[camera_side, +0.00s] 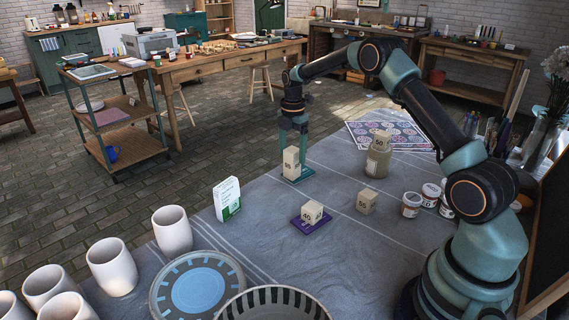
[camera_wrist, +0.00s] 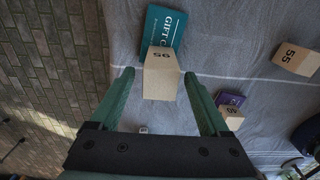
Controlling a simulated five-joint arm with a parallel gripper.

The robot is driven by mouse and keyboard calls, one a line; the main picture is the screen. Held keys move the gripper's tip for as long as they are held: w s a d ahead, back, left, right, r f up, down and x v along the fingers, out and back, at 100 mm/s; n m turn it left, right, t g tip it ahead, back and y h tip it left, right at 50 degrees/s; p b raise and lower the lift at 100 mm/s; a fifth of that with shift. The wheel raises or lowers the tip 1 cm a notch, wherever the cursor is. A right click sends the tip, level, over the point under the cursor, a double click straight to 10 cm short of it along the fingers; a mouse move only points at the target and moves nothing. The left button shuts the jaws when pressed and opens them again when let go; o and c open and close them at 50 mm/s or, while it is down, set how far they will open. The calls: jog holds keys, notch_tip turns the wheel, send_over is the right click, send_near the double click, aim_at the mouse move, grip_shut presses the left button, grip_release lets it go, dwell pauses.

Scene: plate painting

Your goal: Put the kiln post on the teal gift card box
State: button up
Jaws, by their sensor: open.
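The kiln post, a tall pale block (camera_side: 291,163) with a dark number, stands upright on the teal gift card box (camera_side: 305,173). My gripper (camera_side: 293,156) is open above and around the post, with its teal fingers pointing down. In the wrist view, the post (camera_wrist: 161,78) shows between the two spread fingers (camera_wrist: 159,74), with gaps on both sides. The teal box (camera_wrist: 165,25) with white lettering shows beyond it, partly hidden by the post.
A numbered block (camera_side: 312,211) sits on a purple box (camera_side: 301,226). Another block (camera_side: 366,201) stands on the cloth, and one (camera_side: 382,139) tops a jar (camera_side: 378,163). A white-green carton (camera_side: 227,198), cups and bowls stand nearer the camera.

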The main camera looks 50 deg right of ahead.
notch_tip(320, 180, up, 8)
jog(key=shift+f, duration=0.2)
jog(key=shift+a+r, duration=0.15)
jog(key=shift+r, duration=0.45)
jog(key=s+a+r+m+t, duration=0.3)
jog(key=s+a+r+m, duration=0.6)
jog(key=a+r, duration=0.15)
jog(key=s+a+f+m+t, duration=0.1)
jog(key=s+a+m, duration=0.2)
jog(key=s, duration=0.4)
jog(key=s+a+f+m+t, duration=0.1)
jog(key=s+a+m, duration=0.2)
jog(key=s+m, duration=0.3)
jog(key=shift+s+a+t, duration=0.25)
jog(key=shift+s+t, duration=0.05)
jog(key=shift+s, duration=0.3)
